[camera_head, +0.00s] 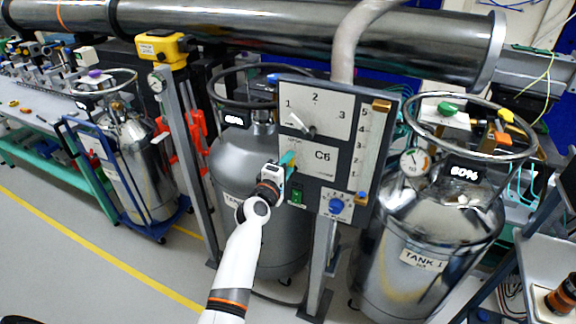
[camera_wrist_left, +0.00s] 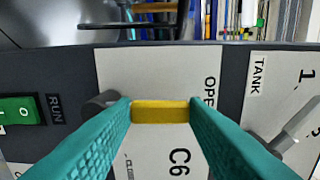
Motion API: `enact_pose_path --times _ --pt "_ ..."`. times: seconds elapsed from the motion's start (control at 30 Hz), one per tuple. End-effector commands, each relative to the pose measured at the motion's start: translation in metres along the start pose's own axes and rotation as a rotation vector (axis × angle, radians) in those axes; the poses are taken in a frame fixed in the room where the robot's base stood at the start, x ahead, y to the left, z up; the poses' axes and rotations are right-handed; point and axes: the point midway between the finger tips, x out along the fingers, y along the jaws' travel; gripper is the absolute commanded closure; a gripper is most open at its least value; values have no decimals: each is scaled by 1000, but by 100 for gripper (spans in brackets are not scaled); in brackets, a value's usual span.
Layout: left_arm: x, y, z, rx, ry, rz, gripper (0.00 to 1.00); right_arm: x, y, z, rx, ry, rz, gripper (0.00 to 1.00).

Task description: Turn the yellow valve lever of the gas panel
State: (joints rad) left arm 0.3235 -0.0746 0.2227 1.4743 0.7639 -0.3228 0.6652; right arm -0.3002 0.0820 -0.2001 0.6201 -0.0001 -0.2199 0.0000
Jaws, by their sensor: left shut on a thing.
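The gas panel (camera_head: 323,186) is a grey board on a post, with white plates and the marking C6. It also fills much of the left wrist view (camera_wrist_left: 65,75). The yellow valve lever (camera_wrist_left: 160,111) lies between the teal fingertips in that view, beside partly covered lettering reading "OPE". My left gripper (camera_head: 288,161) is at the left-middle of the panel, shut on the lever. In the head view the gripper mostly hides the lever. The lever's pivot is hard to make out. My right gripper is not in view.
The panel also carries a pale selector pointer (camera_head: 300,124), a green switch (camera_head: 298,195) and a blue knob (camera_head: 337,206). A grey tank (camera_head: 240,160) stands behind my left gripper. A shiny tank (camera_head: 430,235) stands right of the panel. A yellow box (camera_head: 162,48) tops a post at left.

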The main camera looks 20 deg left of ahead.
Motion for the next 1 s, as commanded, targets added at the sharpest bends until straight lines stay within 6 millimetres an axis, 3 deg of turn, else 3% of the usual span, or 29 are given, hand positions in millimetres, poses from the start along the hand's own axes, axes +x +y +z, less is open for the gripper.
enact_pose_path --times 0.3,0.33,0.37,0.73,0.87,1.0 --pt "0 0 0 0 -1 -1 100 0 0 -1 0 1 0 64" --pt "0 0 0 1 -1 -1 55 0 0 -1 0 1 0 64" --pt "0 0 0 1 -1 -1 51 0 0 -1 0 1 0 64" --pt "-6 1 0 1 0 0 51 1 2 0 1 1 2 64" --pt "-24 2 0 1 0 1 51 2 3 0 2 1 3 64" --pt "-55 3 0 1 -2 1 51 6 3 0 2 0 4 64"
